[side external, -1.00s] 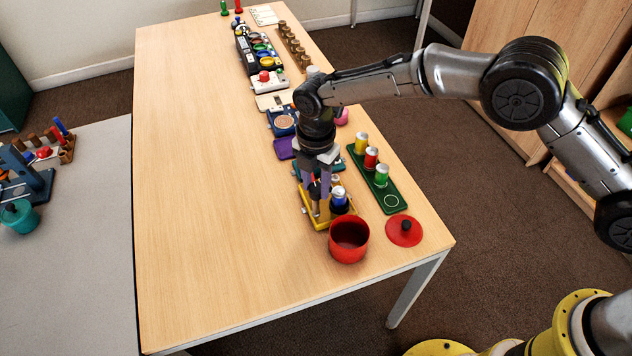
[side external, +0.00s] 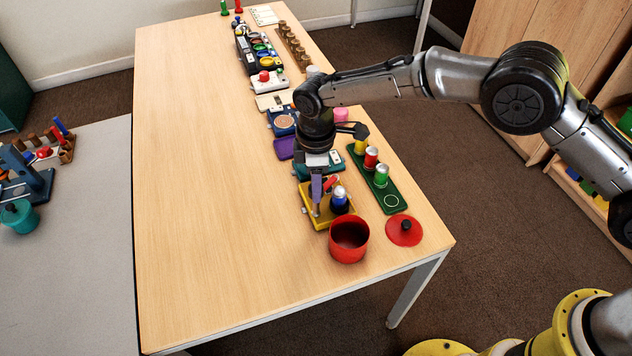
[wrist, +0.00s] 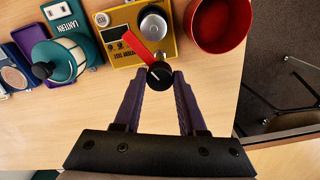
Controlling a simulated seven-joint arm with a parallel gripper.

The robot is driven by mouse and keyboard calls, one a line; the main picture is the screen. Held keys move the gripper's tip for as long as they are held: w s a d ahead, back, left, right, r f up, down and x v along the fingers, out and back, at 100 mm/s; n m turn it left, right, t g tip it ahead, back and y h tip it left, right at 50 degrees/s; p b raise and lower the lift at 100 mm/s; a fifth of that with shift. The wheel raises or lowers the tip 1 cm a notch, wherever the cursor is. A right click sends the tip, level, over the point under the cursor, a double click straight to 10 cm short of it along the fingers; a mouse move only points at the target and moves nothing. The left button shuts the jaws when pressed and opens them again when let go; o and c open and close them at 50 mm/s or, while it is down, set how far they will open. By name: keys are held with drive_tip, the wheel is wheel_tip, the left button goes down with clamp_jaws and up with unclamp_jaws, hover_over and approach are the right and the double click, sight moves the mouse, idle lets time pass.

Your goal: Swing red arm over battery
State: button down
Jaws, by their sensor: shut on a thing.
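The yellow battery test board (side external: 322,222) lies on the table, and its printed face (wrist: 118,50) shows in the wrist view. A blue battery with a silver top (side external: 339,199) stands upright in a black holder on it; its round top (wrist: 153,25) shows from above. The red arm (wrist: 139,47) runs from a black knob (wrist: 159,77) up and left over the board, its free end left of the battery and apart from it in the picture. My gripper (side external: 316,203) is shut on the black knob, one purple finger on each side.
A red pot (side external: 349,252) stands close in front of the board, and its red lid (side external: 404,231) lies to the right. A green rack (side external: 391,201) with yellow, red and green cans is at the right. A teal lantern board (wrist: 92,47) lies behind. The table's left side is clear.

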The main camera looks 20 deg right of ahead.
drive_tip(key=m, duration=0.5)
drive_tip(key=shift+m, duration=0.4)
idle(0.3)
drive_tip(key=shift+c, duration=2.3)
unclamp_jaws()
drive_tip(key=shift+r, duration=0.15)
wheel_tip(320, 180, up, 14)
drive_tip(key=shift+f, duration=0.2)
